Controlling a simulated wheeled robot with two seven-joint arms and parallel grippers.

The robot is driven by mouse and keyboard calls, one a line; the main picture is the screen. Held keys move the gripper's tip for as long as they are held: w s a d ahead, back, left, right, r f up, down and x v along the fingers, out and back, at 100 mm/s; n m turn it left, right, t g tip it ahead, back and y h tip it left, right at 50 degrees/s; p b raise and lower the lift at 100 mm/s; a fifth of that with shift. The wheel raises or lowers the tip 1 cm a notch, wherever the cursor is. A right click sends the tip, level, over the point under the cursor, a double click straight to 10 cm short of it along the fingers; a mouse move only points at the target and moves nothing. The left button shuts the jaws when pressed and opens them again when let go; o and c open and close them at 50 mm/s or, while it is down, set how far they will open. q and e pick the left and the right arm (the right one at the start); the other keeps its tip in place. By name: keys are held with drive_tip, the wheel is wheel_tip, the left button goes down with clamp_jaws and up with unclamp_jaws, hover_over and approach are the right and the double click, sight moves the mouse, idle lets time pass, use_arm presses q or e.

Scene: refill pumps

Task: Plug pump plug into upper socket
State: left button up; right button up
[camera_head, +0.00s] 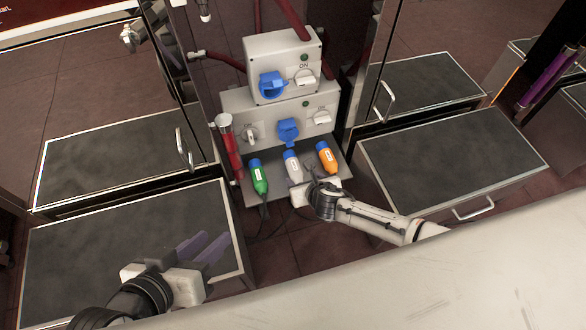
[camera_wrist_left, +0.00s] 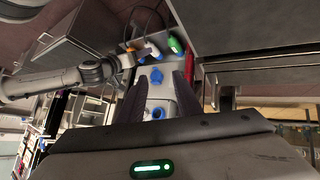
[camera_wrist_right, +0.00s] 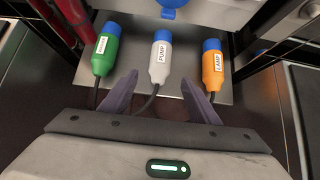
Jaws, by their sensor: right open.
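The white pump plug (camera_head: 293,167) with a blue end lies on the grey shelf between the green and orange plugs; its label reads PUMP in the right wrist view (camera_wrist_right: 160,62). The upper socket (camera_head: 271,84) is blue, on the upper grey box left of a white switch under ON. My right gripper (camera_head: 309,177) is open at the pump plug's cable end; in the right wrist view its fingers (camera_wrist_right: 160,92) stand apart below the plug, with nothing between them. My left gripper (camera_head: 210,250) is open and empty over the left cabinet.
A green plug (camera_head: 259,177) and an orange LAMP plug (camera_head: 327,158) flank the pump plug. A lower blue socket (camera_head: 288,131) is on the lower box. A red tube (camera_head: 230,150) stands left of the shelf. Cabinets (camera_head: 130,250) and (camera_head: 450,165) stand either side.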

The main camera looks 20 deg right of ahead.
sight(298, 175)
drive_tip(key=b+x, duration=0.4)
drive_tip(key=shift+f, duration=0.35)
drive_tip(key=shift+w+r+p, duration=0.1)
drive_tip(key=shift+w+p, duration=0.15)
drive_tip(key=shift+p, duration=0.3)
use_arm(q)
drive_tip(key=shift+w+d+r+t+h, duration=0.15)
drive_tip(key=shift+d+r+t+h, duration=0.15)
drive_tip(key=shift+d+r+h, duration=0.35)
drive_tip(key=shift+w+d+r+t+h, duration=0.1)
drive_tip(key=shift+d+r+t+h, duration=0.2)
drive_tip(key=shift+r, duration=0.5)
use_arm(e)
drive_tip(key=shift+x, duration=1.4)
use_arm(q)
drive_tip(key=shift+r, duration=0.15)
use_arm(e)
drive_tip(key=shift+c, duration=0.3)
